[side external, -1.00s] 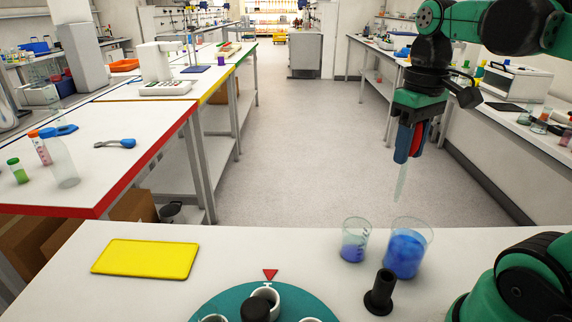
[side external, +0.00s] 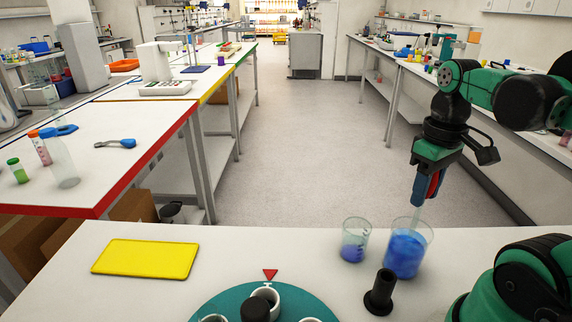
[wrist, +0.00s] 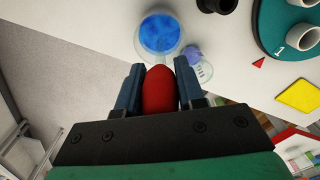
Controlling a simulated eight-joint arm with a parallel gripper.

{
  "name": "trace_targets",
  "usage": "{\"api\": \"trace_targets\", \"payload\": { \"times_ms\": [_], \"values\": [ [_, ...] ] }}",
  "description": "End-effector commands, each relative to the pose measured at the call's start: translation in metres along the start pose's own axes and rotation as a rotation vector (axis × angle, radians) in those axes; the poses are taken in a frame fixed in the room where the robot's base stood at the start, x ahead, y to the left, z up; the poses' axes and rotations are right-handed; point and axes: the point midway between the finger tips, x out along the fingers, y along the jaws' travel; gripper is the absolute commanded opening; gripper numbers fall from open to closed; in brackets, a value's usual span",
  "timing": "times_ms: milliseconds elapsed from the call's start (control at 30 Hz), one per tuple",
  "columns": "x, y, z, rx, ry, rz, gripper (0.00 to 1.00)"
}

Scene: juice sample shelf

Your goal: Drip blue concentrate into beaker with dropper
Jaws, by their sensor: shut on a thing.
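My gripper (side external: 428,186) is shut on the dropper, gripping its red bulb (wrist: 160,88) between the two blue fingers. The dropper's clear tip (side external: 416,214) points down at the mouth of the larger beaker of blue liquid (side external: 406,254). I cannot tell how far the tip is inside it. The smaller beaker (side external: 354,240), with a little blue liquid, stands just left of the larger one. In the wrist view the larger beaker (wrist: 160,36) is ahead of the bulb, and the smaller beaker (wrist: 198,62) is partly behind a finger.
A black holder (side external: 380,294) stands in front of the beakers. A teal round rack (side external: 210,306) with white cups is at the front, and a yellow mat (side external: 146,259) lies to the left. The white table (side external: 280,245) is clear between mat and beakers.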

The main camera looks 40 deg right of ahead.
Motion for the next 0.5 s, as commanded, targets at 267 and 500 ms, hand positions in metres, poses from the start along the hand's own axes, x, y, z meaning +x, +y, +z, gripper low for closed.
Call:
{"api": "trace_targets", "payload": {
  "times_ms": [267, 500],
  "values": [
    [0.028, 0.0, 0.0, 0.0, 0.0, 0.0, 0.12],
    [0.048, 0.0, 0.0, 0.0, 0.0, 0.0, 0.12]
  ]
}}
